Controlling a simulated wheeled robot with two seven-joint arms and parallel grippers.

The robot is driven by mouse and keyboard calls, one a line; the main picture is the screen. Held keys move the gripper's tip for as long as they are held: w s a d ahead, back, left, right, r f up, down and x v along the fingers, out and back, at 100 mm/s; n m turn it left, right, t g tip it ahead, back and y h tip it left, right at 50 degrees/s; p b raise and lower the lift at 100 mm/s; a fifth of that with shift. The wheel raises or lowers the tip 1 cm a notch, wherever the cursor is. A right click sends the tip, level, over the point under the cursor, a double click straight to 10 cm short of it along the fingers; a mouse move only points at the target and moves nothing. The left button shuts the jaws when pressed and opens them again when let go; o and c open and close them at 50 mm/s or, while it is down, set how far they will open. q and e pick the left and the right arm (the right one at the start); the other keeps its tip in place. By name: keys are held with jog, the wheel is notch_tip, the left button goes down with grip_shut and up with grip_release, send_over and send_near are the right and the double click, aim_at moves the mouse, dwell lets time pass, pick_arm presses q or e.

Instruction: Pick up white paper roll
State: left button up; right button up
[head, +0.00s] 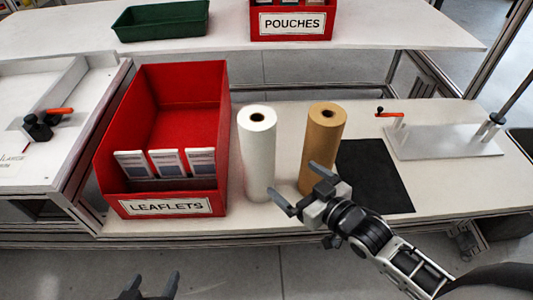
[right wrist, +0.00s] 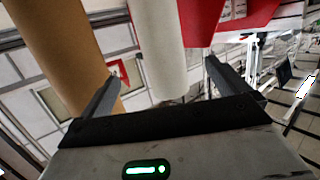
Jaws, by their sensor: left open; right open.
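The white paper roll (head: 258,155) stands upright on the bench, between the red leaflets box and a brown paper roll (head: 322,145). My right gripper (head: 296,186) is open and empty in front of the two rolls, its fingertips near their lower parts. In the right wrist view the white roll (right wrist: 158,45) shows beyond and between the open fingers (right wrist: 158,80), and the brown roll (right wrist: 62,50) lies to the left, partly behind the left finger. My left gripper (head: 150,285) is open at the bottom edge, away from the rolls, mostly out of frame.
The red leaflets box (head: 219,140) stands close to the left of the white roll. A black mat (head: 372,175) and a grey plate with an orange-handled clamp (head: 440,142) lie to the right. A green tray (head: 160,20) and red pouches box (head: 291,24) are on the back shelf.

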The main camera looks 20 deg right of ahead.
aim_at(270, 158)
jog(key=b+x, duration=0.1)
jog(key=x, duration=0.9)
jog(key=shift+d+r, duration=0.1)
jog(key=shift+r, duration=0.1)
jog(key=x, duration=0.5)
jog(key=shift+w+a+f+b, duration=0.2)
jog(key=shift+a+f+b, duration=0.05)
jog(key=shift+f+b, duration=0.05)
jog(key=c, duration=1.5)
jog(key=shift+r, duration=0.25)
jog(key=shift+c, duration=0.5)
